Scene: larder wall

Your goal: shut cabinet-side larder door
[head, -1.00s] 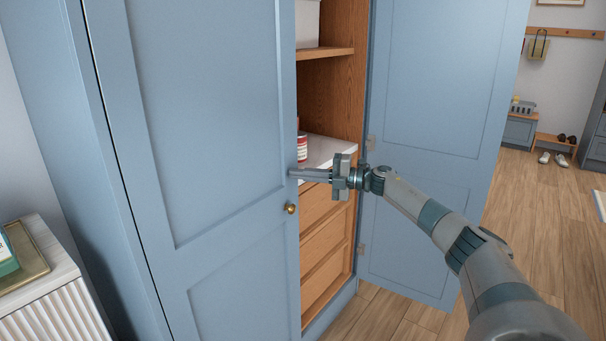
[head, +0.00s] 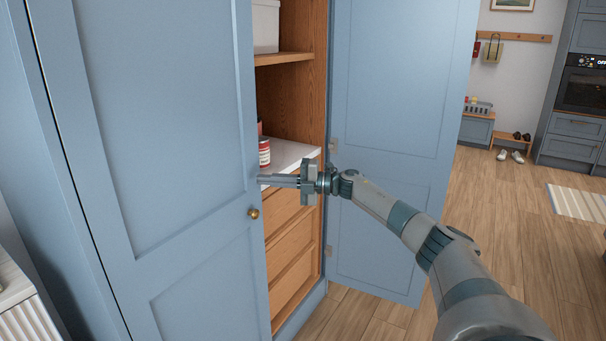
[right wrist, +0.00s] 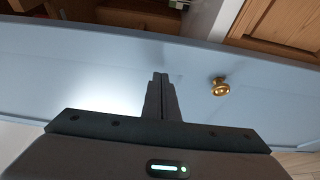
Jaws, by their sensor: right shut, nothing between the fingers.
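The left blue larder door (head: 160,120) stands ajar, with a brass knob (head: 253,213) near its free edge. The right blue larder door (head: 395,90) stands wide open. My right gripper (head: 260,179) is shut and empty, its fingertips at the left door's free edge, a little above the knob. In the right wrist view the closed fingers (right wrist: 161,80) point at the blue door face (right wrist: 90,75), left of the knob (right wrist: 220,86). I cannot tell whether they touch it. My left gripper is not in view.
Between the doors are a wooden shelf (head: 283,58), a white counter with a red tin (head: 264,152), and drawers (head: 290,240). A fluted white cabinet (head: 25,310) stands at the lower left. The wooden floor (head: 510,240) at right is mostly clear.

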